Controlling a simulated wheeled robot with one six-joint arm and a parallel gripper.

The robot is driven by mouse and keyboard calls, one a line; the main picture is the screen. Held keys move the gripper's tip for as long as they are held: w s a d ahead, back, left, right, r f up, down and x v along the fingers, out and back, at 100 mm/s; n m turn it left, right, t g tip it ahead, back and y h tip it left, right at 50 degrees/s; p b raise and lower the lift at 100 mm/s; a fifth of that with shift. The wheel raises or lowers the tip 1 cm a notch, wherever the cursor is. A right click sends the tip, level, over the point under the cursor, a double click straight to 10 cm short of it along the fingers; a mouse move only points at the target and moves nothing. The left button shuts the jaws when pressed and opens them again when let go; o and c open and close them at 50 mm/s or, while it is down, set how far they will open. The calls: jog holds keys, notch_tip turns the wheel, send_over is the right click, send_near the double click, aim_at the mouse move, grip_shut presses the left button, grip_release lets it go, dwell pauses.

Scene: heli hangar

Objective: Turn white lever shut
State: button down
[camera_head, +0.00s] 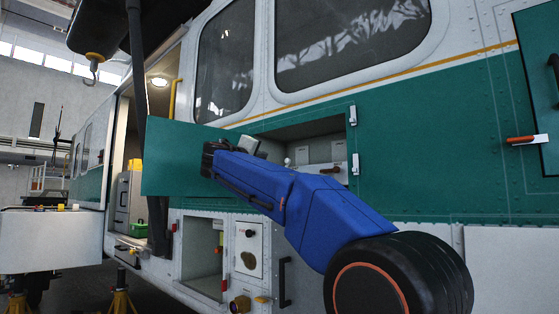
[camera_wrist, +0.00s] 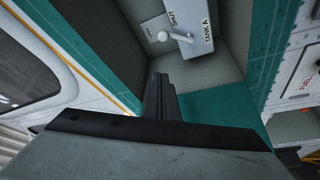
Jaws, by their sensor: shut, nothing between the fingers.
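The white lever (camera_wrist: 179,38) with a round knob sits in the open wall compartment. In the wrist view it lies at the top, on a grey panel beside a light box marked TANK A and SHUT. In the head view a small white knob (camera_head: 288,161) shows inside the compartment, just past my arm. My gripper (camera_wrist: 160,80) is shut and empty, its dark fingers below the lever in the wrist picture and apart from it. In the head view my wrist is in front of the compartment's left part and hides some of it; the fingertips are not clear there.
The green compartment door (camera_head: 168,158) stands open at the left, close to my wrist. Below are an open bay (camera_head: 202,252) and a white panel (camera_head: 249,250). Another red handle (camera_head: 526,140) is far right.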

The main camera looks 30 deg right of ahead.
aim_at(287, 162)
jog(key=w+d, duration=0.3)
jog(key=d, duration=0.6)
dwell(0.9)
dwell(0.6)
jog(key=m+h, duration=0.1)
jog(key=m, duration=0.1)
jog(key=s+f+m+h, duration=0.1)
jog(key=m, duration=0.1)
jog(key=m+h, duration=0.1)
jog(key=m, duration=0.1)
jog(key=shift+s+d+f+g, duration=0.3)
jog(key=shift+s+f+g, duration=0.05)
jog(key=shift+g, duration=0.05)
jog(key=m, duration=0.2)
jog(key=f+m+g+h, duration=0.1)
jog(key=m, duration=0.1)
jog(key=s+f+m+g+h, duration=0.1)
jog(key=shift+s+d+f+m, duration=0.1)
jog(key=shift+d+m, duration=0.1)
jog(key=shift+m, duration=0.2)
jog(key=shift+f, duration=0.15)
